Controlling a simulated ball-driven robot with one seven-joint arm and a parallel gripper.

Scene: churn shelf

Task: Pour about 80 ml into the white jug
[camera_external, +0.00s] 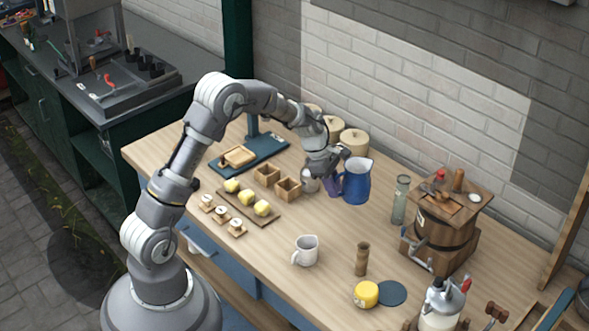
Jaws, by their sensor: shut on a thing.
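The white jug (309,253) stands upright on the wooden worktop near its front edge, with its handle to the left. My gripper (338,179) is at the left side of a blue jug (357,182) and is shut on it, at the handle side. The blue jug is upright, its pale inside showing at the top. It is behind and to the right of the white jug, apart from it. The exact grip is partly hidden by my wrist, and I cannot tell whether the blue jug touches the worktop. The liquid level in either jug cannot be seen.
A glass bottle (400,200) and a wooden churn (445,232) stand to the right. A wooden shaker (362,259), yellow pot (366,294) and dark disc (392,293) are right of the white jug. Wooden boxes (288,190) and a butter board (248,208) lie left. The worktop between the jugs is clear.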

